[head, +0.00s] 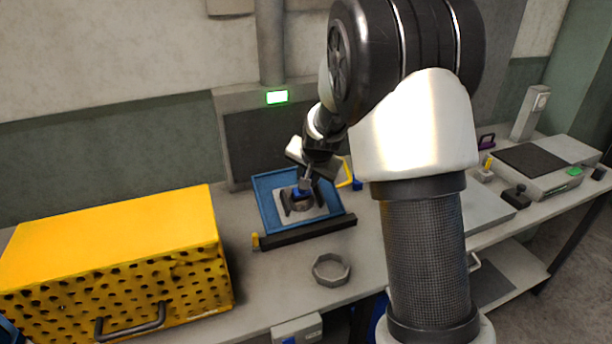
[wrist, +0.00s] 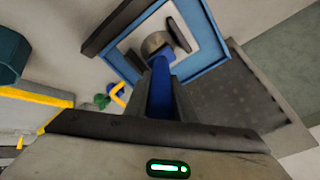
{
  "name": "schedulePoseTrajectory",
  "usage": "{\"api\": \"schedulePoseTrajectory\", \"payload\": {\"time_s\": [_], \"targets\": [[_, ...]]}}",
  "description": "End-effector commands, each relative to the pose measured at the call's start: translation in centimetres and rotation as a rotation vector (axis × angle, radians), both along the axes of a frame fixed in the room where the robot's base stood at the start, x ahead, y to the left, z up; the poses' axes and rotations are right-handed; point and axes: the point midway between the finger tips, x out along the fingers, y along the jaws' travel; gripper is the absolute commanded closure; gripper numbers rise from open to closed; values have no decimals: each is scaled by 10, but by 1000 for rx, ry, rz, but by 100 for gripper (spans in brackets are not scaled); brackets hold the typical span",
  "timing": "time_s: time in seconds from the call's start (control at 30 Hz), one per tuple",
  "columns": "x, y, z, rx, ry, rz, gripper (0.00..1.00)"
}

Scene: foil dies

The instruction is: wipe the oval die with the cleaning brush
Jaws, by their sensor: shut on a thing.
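My gripper (head: 306,182) is over the blue tray (head: 268,207) at the back of the bench. It is shut on a blue handle (wrist: 160,90), which I take for the cleaning brush. The handle's far end points at a grey rounded piece (head: 301,206) on a pale plate (head: 318,213) in the tray. This piece, likely the oval die, also shows in the wrist view (wrist: 153,43), partly hidden by the handle. I cannot tell whether the brush touches it. The brush's bristles cannot be made out.
A grey many-sided ring (head: 332,270) lies on the bench in front of the tray. A dark bar (head: 308,232) runs along the tray's front edge. A large yellow perforated box (head: 120,250) stands at left. A flat device (head: 540,165) stands at right.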

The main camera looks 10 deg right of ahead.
Motion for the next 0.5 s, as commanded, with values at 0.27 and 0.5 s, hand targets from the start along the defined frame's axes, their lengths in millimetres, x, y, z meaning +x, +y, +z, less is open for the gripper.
{"api": "schedulePoseTrajectory", "payload": {"time_s": [0.27, 0.5], "targets": [[-13, -2, -9, 0, 2, 1, 100], [-28, -6, -19, 0, 3, -1, 100]]}}
